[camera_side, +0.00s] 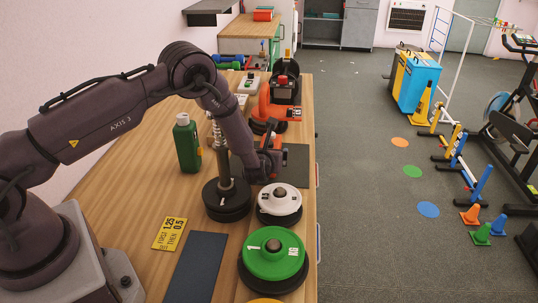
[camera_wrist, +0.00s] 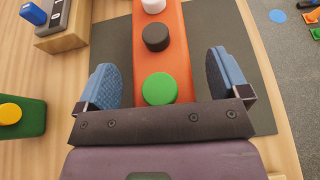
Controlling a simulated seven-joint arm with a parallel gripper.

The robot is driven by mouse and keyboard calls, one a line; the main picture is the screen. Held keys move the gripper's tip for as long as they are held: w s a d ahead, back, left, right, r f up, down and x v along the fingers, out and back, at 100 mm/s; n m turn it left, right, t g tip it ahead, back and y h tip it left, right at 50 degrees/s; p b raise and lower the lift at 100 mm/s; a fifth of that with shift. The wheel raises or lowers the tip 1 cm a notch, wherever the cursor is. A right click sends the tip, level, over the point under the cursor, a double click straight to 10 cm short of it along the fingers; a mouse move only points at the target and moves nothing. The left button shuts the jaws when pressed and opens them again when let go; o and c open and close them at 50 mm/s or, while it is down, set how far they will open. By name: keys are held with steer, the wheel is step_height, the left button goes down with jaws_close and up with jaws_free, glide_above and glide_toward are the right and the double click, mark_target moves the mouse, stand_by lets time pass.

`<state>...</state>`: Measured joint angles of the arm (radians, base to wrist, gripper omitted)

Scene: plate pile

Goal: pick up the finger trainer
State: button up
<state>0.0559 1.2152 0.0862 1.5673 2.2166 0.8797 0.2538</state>
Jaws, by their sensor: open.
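The finger trainer, as I take it, is a long orange body (camera_wrist: 175,65) with white, black and green round buttons along its top. In the wrist view it lies on a dark grey mat (camera_wrist: 215,25). My gripper (camera_wrist: 162,75) is open, with one blue-padded finger on each side of the orange body and visible gaps at both sides. The near end of the body is hidden behind my gripper's palm. In the side view my gripper (camera_side: 268,150) is low over the mat, and only a small orange part (camera_side: 276,142) shows beside it.
A green bottle (camera_side: 187,145) stands to the left. An orange device (camera_side: 276,108) is behind. The wrist view shows a wooden block (camera_wrist: 62,35) at upper left.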

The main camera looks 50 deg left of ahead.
steer(key=shift+a, duration=0.1)
steer(key=c, duration=1.2)
